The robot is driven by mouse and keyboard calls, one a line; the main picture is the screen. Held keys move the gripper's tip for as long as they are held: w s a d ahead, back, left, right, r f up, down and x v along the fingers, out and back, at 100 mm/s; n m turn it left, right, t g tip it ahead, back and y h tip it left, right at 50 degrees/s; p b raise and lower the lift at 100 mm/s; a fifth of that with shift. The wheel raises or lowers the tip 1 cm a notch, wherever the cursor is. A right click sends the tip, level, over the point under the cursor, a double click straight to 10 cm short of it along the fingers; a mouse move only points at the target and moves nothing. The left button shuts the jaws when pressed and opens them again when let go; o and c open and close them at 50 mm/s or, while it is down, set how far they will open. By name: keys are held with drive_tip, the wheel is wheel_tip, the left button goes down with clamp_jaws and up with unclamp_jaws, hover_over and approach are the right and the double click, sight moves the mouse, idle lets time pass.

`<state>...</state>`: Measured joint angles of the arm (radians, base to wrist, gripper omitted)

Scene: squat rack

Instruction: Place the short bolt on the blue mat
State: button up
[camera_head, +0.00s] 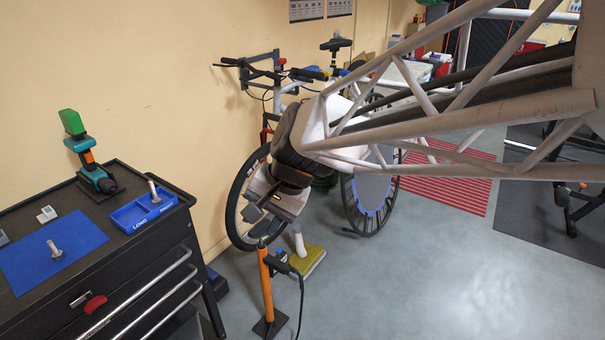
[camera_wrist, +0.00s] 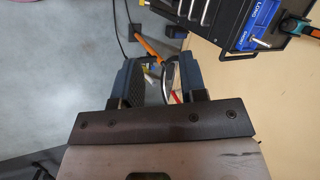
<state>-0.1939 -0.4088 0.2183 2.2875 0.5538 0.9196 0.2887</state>
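The blue mat (camera_head: 75,238) lies on top of the black tool cart at the left. I cannot tell for certain which bolt is the short one. The tray also shows in the wrist view (camera_wrist: 258,20). My gripper (camera_head: 264,212) hangs to the right of the cart, away from both bolts. Its fingers (camera_wrist: 157,75) are apart in the wrist view, with only background between them.
The black cart (camera_head: 120,265) also carries a teal and green tool (camera_head: 88,160) at the back and small grey blocks (camera_head: 46,215). A bicycle (camera_head: 250,195) stands by the wall behind my gripper. An orange post (camera_head: 266,285) stands on the floor below it.

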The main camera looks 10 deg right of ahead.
drive_tip(key=s+d+n+t+h, duration=0.1)
drive_tip(key=s+d+n+h, duration=0.3)
drive_tip(key=s+d, duration=0.9)
drive_tip(key=d+h, duration=0.1)
drive_tip(key=d, duration=0.2)
drive_tip(key=shift+d+f, duration=0.15)
drive_tip(key=shift+f, duration=0.2)
